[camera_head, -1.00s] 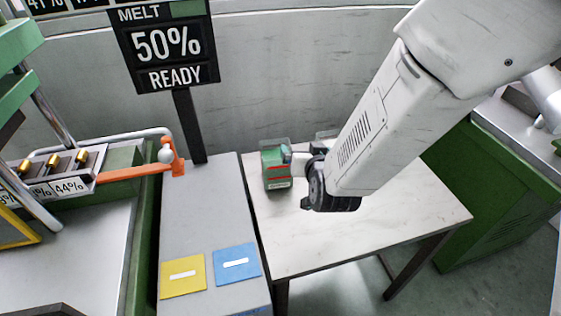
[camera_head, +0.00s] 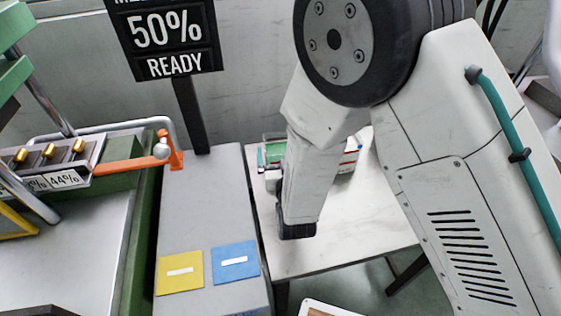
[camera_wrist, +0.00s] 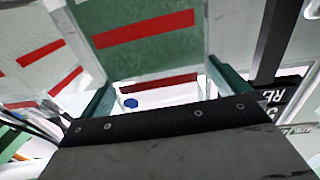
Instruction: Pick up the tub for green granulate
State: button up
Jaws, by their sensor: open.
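The tub of green granulate (camera_head: 272,154) stands on the white table, partly hidden behind my arm in the head view. In the wrist view the clear tub with green contents and red stripes (camera_wrist: 150,42) fills the top middle. My gripper (camera_wrist: 162,80) is open, with its teal fingers pointing at the tub's near side. The fingers appear to lie toward either side of the tub; I cannot tell whether they touch it. In the head view my arm hides most of the gripper.
A second tub with pale contents and red stripes (camera_wrist: 40,62) stands close on the left in the wrist view; it shows behind my arm in the head view (camera_head: 350,154). The grey bench with yellow (camera_head: 180,272) and blue (camera_head: 235,262) plates is left of the table (camera_head: 345,240).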

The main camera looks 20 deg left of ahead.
aim_at(275, 144)
jog(key=shift+x, duration=1.4)
jog(key=c, duration=1.7)
